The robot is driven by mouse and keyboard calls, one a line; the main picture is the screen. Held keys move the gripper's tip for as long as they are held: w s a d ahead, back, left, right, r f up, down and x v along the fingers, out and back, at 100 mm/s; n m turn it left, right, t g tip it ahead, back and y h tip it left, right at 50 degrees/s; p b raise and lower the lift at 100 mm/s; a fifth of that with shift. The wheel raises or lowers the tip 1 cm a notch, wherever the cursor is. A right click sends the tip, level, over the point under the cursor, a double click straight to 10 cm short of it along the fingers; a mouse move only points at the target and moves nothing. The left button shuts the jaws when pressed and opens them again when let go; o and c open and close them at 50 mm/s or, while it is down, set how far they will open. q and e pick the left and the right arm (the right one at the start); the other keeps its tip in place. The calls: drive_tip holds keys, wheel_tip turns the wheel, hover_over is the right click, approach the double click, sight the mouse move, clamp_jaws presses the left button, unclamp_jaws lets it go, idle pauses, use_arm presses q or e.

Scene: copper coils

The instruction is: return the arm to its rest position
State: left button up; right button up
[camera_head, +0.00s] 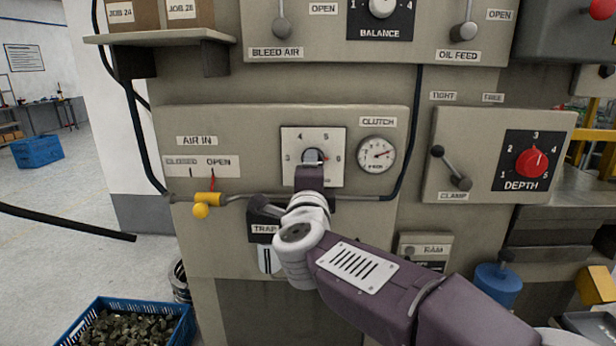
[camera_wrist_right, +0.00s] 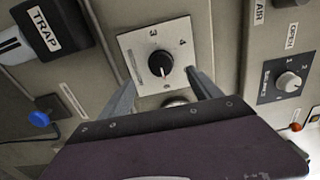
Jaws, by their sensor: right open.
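My right arm (camera_head: 372,285) reaches in from the lower right in the head view. Its purple gripper (camera_head: 311,172) is in front of a white dial plate (camera_head: 291,142) with a dark knob, and covers the lower part of it. In the right wrist view my right gripper (camera_wrist_right: 160,78) has its two grey fingers apart, one on each side below the black knob (camera_wrist_right: 161,64). Nothing shows held between them. The knob's white mark points down in that view. Whether a finger touches the plate is unclear. My left gripper is not in view.
Near the arm are the CLUTCH gauge (camera_head: 376,154), the yellow AIR IN valve handle (camera_head: 208,199), the CLAMP lever (camera_head: 452,168) and the red DEPTH knob (camera_head: 531,163). The TRAP unit (camera_head: 264,228) is close beside my wrist. A blue crate (camera_head: 179,328) stands on the floor, lower left.

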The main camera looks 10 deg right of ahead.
drive_tip(key=w+d+f+n+g+p, duration=0.1)
drive_tip(key=d+f+n+g+p, duration=0.1)
drive_tip(key=d+f+n+p, duration=0.35)
wheel_tip(320, 180, down, 12)
drive_tip(key=s+a+n+g+y+p, duration=0.1)
drive_tip(key=s+n+g+y, duration=0.2)
drive_tip(key=n+y, duration=0.15)
drive_tip(key=s+a+f+n+g, duration=0.1)
drive_tip(key=s+f+n+g, duration=0.4)
drive_tip(key=s+f, duration=0.3)
drive_tip(key=s+f+n+g, duration=0.6)
drive_tip(key=s+f, duration=0.3)
drive_tip(key=s, duration=0.5)
drive_tip(key=shift+s+a+y+p, duration=0.25)
drive_tip(key=shift+a+y+p, duration=0.1)
drive_tip(key=shift+p, duration=0.05)
drive_tip(key=shift+c, duration=0.4)
